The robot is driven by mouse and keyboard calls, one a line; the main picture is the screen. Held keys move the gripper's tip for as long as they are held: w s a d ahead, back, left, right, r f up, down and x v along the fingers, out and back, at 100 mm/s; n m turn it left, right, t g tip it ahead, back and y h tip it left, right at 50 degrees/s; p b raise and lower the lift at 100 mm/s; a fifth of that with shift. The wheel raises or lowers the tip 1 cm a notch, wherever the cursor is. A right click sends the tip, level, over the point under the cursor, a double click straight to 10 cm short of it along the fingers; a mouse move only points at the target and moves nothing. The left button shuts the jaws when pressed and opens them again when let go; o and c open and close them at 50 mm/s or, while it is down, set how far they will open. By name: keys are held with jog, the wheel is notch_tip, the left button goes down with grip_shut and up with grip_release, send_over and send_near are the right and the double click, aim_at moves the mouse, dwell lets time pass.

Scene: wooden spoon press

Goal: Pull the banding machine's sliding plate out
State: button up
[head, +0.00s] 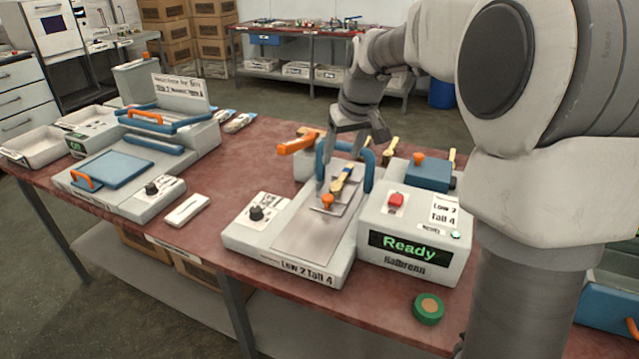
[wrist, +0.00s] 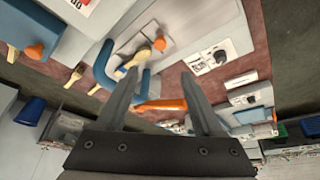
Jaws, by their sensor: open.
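The banding machine (head: 300,262) stands in the middle of the bench. Its grey metal sliding plate (head: 348,203) carries an orange knob (head: 328,201) at its front end. A spoon with a yellow part (head: 342,179) lies on the plate beneath the blue arch (head: 367,172). In the wrist view the knob (wrist: 160,43) and spoon (wrist: 139,58) show beyond my fingertips. My gripper (wrist: 161,76) is open and empty. In the head view my gripper (head: 352,150) hangs over the back of the machine near the arch, apart from the knob as far as I can tell.
An orange lever (head: 298,143) sticks out behind the machine's left side. The control box (head: 412,240) reads Ready and has a red button (head: 396,200). A blue-topped press (head: 113,168) stands at left. A green roll (head: 428,309) lies at the front edge.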

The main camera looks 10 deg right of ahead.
aim_at(328, 197)
jog(key=b+x, duration=0.3)
jog(key=x, duration=1.4)
jog(key=shift+s+f, duration=0.1)
grip_shut()
dwell(0.7)
